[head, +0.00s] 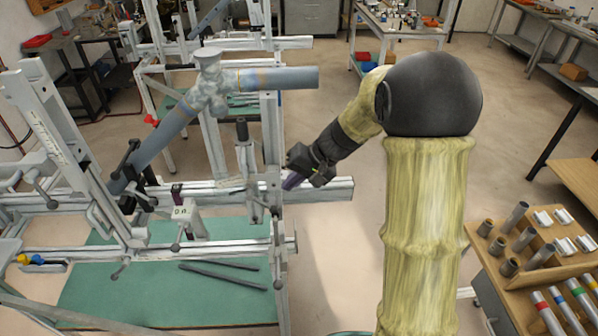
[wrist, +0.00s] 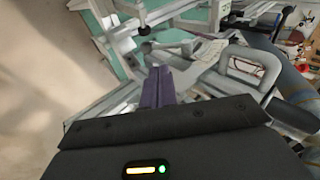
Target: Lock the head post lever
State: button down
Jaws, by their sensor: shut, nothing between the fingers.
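The grey jig (head: 310,189) holds a blue-grey bicycle frame (head: 275,78). An upright post (head: 244,160) with a dark cylinder on top stands on the jig's rail, left of my gripper; I take it for the head post. Small clamp parts and a thin lever (head: 275,214) show low by this post; I cannot tell its lock state. My gripper (head: 291,182) is just right of the post, its purple fingers pointing down and left. In the wrist view the purple fingers (wrist: 157,88) are together and empty, with jig parts beyond. Contact with the jig is unclear.
A red-tipped lever (head: 151,121) and several dark clamp handles (head: 126,160) are on the jig's left side. A green mat (head: 150,295) lies below. A wooden rack (head: 535,262) with tubes stands at right. Open floor (head: 335,255) lies between jig and arm.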

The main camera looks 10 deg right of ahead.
aim_at(272, 209)
jog(key=p+x, duration=0.2)
jog(key=x, duration=0.6)
jog(key=shift+w+a+f, duration=0.1)
jog(key=shift+a+f, duration=0.05)
jog(key=shift+f, duration=0.05)
jog(key=f+b, duration=0.1)
jog(key=b, duration=0.2)
jog(key=shift+a+f+y+b, duration=0.1)
jog(key=shift+f+y+b, duration=0.05)
jog(key=shift+y+b, duration=0.2)
jog(key=shift+f+y+b, duration=0.15)
jog(key=shift+y+b, duration=0.1)
jog(key=shift+b, duration=0.8)
jog(key=shift+f+y+b, duration=0.1)
jog(key=shift+y+b, duration=0.2)
jog(key=shift+b, duration=0.9)
jog(key=shift+s+a, duration=0.1)
jog(key=shift+s, duration=0.2)
jog(key=v, duration=1.4)
jog(key=shift+r+b, duration=0.4)
jog(key=shift+r, duration=0.05)
jog(key=shift+w, duration=0.1)
